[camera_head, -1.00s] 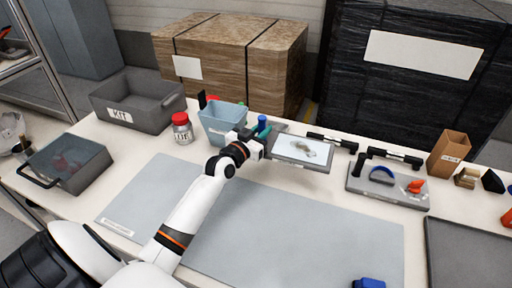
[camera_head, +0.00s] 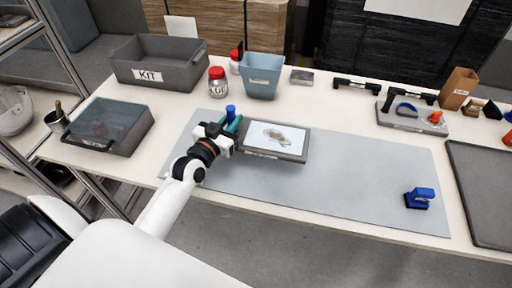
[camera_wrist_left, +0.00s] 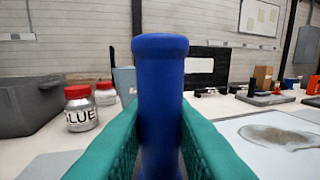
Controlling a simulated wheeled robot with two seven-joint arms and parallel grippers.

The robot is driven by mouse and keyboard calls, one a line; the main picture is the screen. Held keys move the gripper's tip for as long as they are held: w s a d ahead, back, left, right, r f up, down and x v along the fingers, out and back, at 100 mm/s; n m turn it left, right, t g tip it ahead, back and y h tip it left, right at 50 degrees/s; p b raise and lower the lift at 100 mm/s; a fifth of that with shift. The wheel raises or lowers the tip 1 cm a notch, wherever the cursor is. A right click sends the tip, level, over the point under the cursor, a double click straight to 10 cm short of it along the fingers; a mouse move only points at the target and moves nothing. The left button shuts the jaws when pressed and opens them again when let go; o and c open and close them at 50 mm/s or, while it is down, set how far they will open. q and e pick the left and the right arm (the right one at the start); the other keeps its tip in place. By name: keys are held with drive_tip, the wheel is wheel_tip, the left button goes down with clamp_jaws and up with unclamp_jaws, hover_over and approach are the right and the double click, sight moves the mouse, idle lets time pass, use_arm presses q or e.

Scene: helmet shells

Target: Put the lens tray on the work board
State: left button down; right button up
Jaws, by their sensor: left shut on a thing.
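The lens tray (camera_head: 306,146) is a flat grey tray with a white top and a blurry grey-brown lens shape on it. A blue post (camera_head: 231,111) stands up at its left end. My left gripper (camera_head: 234,124) has teal fingers shut on this post, which stands upright between them in the left wrist view (camera_wrist_left: 160,100). The tray is over the left half of the grey work board (camera_head: 350,180). I cannot tell whether it touches the board or hangs just above it. My right gripper is not in view.
A blue block-like tool (camera_head: 419,198) stands on the board's right end. Behind the board are a KIT bin (camera_head: 160,68), a glue jar (camera_head: 217,82) and a light blue bin (camera_head: 262,78). A grey tool tray (camera_head: 412,118) is back right.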

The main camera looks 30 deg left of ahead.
use_arm(q)
wheel_tip(320, 180, down, 3)
drive_tip(key=shift+w+r, duration=0.1)
drive_tip(key=shift+w, duration=0.05)
drive_tip(key=shift+f, duration=0.4)
wheel_tip(320, 180, down, 3)
drive_tip(key=shift+f+b, duration=0.1)
drive_tip(key=shift+b, duration=0.35)
drive_tip(key=shift+f, duration=0.25)
drive_tip(key=c, duration=1.3)
unclamp_jaws()
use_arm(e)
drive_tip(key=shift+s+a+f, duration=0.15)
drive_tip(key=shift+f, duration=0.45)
